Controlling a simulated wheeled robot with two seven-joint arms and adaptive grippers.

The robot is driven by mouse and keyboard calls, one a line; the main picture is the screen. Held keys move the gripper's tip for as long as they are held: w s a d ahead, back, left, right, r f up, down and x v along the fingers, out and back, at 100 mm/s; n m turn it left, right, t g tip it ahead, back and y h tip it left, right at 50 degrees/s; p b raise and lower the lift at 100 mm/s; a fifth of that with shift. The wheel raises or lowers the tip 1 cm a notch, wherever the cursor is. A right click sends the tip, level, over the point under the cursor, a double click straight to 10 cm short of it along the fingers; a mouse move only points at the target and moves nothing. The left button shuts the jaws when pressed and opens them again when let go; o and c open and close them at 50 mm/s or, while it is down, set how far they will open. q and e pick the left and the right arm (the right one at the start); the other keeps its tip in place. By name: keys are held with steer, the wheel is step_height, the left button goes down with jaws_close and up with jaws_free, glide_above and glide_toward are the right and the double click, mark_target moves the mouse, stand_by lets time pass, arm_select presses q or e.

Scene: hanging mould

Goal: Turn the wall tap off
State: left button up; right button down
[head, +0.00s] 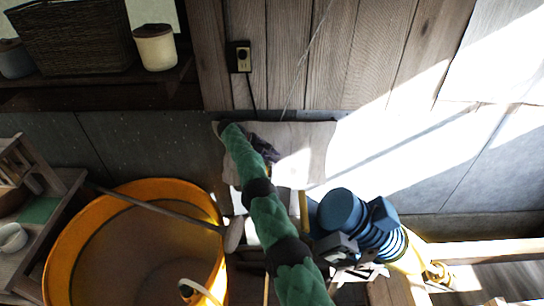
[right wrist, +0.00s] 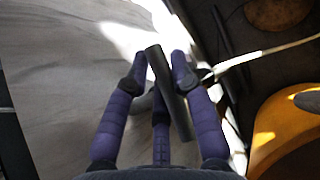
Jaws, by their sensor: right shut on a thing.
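My right arm, green with dark bands, reaches up the middle of the head view to the wall. Its gripper (head: 264,150) is a small dark shape against a pale panel there. In the right wrist view the purple fingers of the right gripper (right wrist: 161,75) are shut on a dark, slanted bar (right wrist: 168,92), which looks like the tap's handle. The rest of the tap cannot be made out behind the arm and fingers. My left gripper is not in view.
A large orange tub (head: 62,236) stands at the lower left with a long-handled tool (head: 160,211) across it. A blue ribbed object (head: 343,211) is right of my arm. A shelf with a wicker basket (head: 75,38) and cream pot (head: 155,47) is upper left. A socket (head: 242,57) is on the wall.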

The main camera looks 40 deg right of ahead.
steer(key=shift+f, duration=0.15)
stand_by(0.3)
steer(key=c, duration=1)
jaws_free()
steer(key=shift+c, duration=0.2)
steer(key=shift+s, duration=0.1)
steer(key=shift+n+t+h+b, duration=0.3)
steer(key=shift+n+t+b, duration=0.35)
steer(key=shift+n, duration=0.35)
